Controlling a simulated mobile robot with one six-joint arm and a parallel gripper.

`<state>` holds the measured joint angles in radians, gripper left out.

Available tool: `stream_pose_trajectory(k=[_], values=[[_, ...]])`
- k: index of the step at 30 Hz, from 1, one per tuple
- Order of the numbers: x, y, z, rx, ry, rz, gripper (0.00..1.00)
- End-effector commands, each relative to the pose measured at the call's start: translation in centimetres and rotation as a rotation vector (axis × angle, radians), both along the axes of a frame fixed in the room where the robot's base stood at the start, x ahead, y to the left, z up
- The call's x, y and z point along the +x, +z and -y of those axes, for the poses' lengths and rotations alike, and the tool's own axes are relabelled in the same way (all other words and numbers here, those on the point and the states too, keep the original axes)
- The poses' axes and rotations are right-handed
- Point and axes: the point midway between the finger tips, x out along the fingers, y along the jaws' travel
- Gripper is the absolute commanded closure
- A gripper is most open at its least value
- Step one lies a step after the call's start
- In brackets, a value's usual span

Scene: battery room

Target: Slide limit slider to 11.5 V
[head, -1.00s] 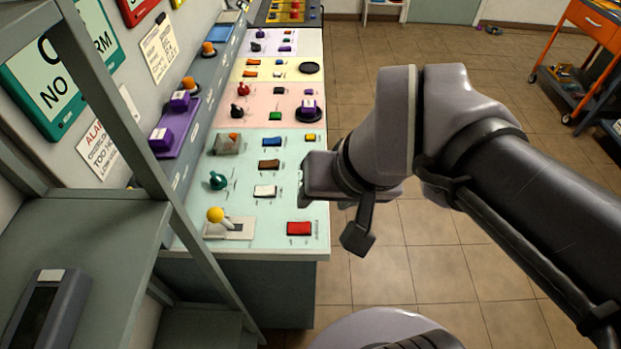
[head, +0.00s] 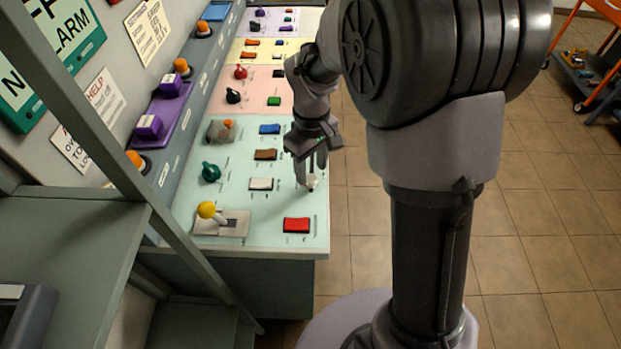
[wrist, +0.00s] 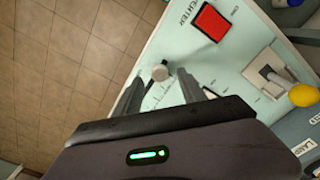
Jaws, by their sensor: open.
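A small whitish knob (head: 311,182) sits near the right edge of the pale green panel (head: 250,205). It also shows in the wrist view (wrist: 160,72), beside short scale marks. I take it for the limit slider, but no label or voltage is readable. My gripper (head: 311,170) points down over the panel at this knob. In the wrist view my gripper (wrist: 160,84) is open, with a finger on either side of the knob and the knob near the fingertips. I cannot tell whether the fingers touch it.
A red rocker switch (head: 297,225), a white rocker (head: 261,184) and a brown rocker (head: 265,154) lie nearby. A yellow-knobbed lever (head: 207,210) and a teal knob (head: 210,172) stand further left. A grey shelf frame (head: 110,130) stands at the left.

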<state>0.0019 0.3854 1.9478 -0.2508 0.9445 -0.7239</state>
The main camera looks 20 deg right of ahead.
Motion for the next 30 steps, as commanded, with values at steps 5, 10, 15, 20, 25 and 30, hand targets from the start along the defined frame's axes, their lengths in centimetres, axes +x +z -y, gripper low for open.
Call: stream_pose_trajectory(k=[5, 10, 15, 20, 25, 30], values=[[0.0, -2.6, 0.0, 0.001, -0.001, 0.000, 0.52], [0.0, -2.9, 0.0, 0.000, -0.001, 0.001, 0.52], [0.0, -2.8, 0.0, 0.000, -0.001, 0.001, 0.58], [0.0, -2.8, 0.0, 0.000, -0.001, 0.001, 0.89], [0.0, -2.8, 0.0, 0.000, -0.001, 0.001, 1.00], [0.0, -2.8, 0.0, 0.001, -0.001, 0.002, 1.00]])
